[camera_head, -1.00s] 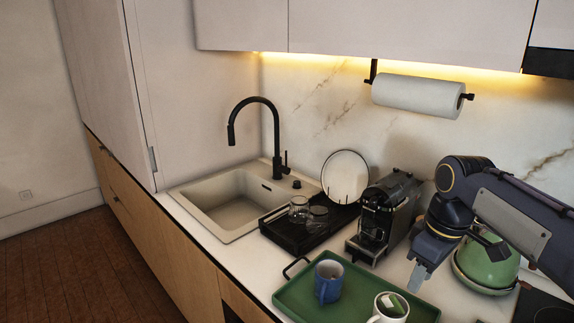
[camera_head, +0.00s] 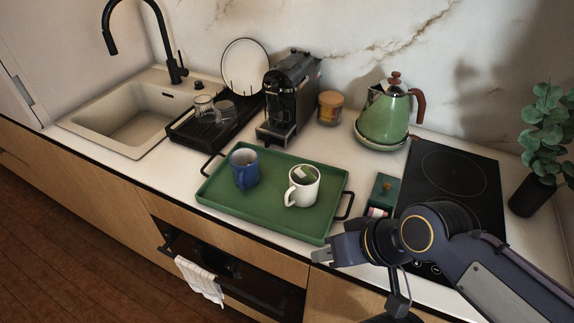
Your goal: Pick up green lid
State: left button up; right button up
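A small dark green lid (camera_head: 384,187) with a knob sits at the left edge of the hob, right of the tray. Pink and white items (camera_head: 377,211) show just in front of it; whether it rests on a box is unclear. My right gripper (camera_head: 320,256) is over the counter's front edge, near the tray's front right corner, pointing left. It is left of and nearer than the lid, apart from it. Its finger gap is too small to judge. My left gripper is not in view.
A green tray (camera_head: 270,212) holds a blue mug (camera_head: 244,169) and a white mug (camera_head: 301,186). Behind are a coffee machine (camera_head: 289,97), a jar (camera_head: 330,108) and a green kettle (camera_head: 385,113). A black hob (camera_head: 455,180) and a plant (camera_head: 545,130) are at right.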

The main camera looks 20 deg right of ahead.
aim_at(386, 188)
jog(key=k+z, duration=0.1)
jog(key=z, duration=1.55)
